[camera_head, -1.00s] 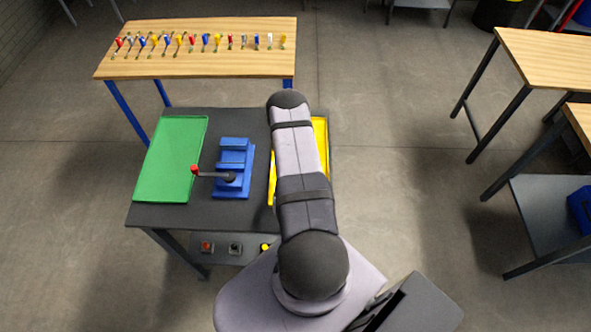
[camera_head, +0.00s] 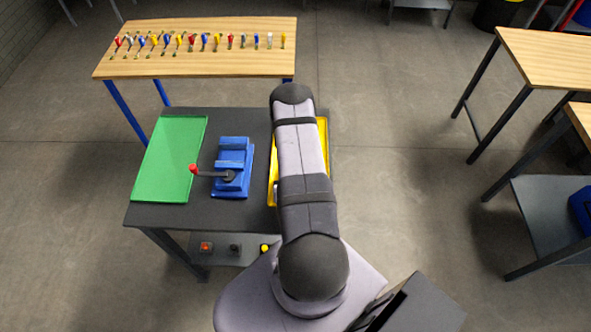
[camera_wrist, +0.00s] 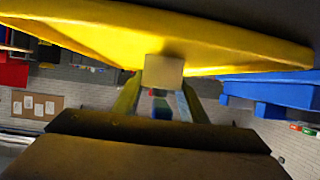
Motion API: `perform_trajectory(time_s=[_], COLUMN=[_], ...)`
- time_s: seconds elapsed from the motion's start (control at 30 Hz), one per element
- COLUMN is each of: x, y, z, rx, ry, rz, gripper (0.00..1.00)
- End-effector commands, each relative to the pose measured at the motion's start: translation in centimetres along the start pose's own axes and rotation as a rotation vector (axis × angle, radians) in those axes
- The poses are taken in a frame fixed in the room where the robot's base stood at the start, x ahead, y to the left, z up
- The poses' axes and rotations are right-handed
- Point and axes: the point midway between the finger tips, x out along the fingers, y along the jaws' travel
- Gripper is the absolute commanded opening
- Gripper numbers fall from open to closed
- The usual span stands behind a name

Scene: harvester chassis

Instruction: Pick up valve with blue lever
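Several small valves stand in rows on the wooden table at the back left in the head view. Their levers are red, yellow, blue or white. Those with blue levers include one near the left (camera_head: 142,42), one near the middle (camera_head: 205,39) and one at the right (camera_head: 255,40). My gripper is hidden behind my arm in the head view, low over the right side of the dark table. In the wrist view my gripper (camera_wrist: 162,75) shows close to the yellow tray (camera_wrist: 80,32). A pale block sits at its tip; whether the fingers are closed is unclear.
The dark table (camera_head: 165,215) holds a green tray (camera_head: 172,155), a blue vise (camera_head: 232,170) with a red-knobbed handle, and the yellow tray (camera_head: 323,135), partly behind my arm. The wooden table (camera_head: 190,65) stands behind it. Open floor lies to the right.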

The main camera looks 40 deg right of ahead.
Motion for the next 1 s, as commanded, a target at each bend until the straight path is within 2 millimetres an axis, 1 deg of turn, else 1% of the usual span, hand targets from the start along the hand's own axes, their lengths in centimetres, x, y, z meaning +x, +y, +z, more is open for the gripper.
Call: perform_trajectory(time_s=[0.3, 0.47, 0.67, 1.0], x=[0.0, -0.3, -1.0, -2.8], y=[0.0, 0.0, 0.0, 0.0], z=[-0.2, -0.8, -2.6, -7.0], rx=[0.000, 0.000, 0.000, 0.000], ry=[0.004, 0.004, 0.004, 0.004], rz=[0.000, 0.000, 0.000, 0.000], gripper=[0.02, 0.02, 0.02, 0.02])
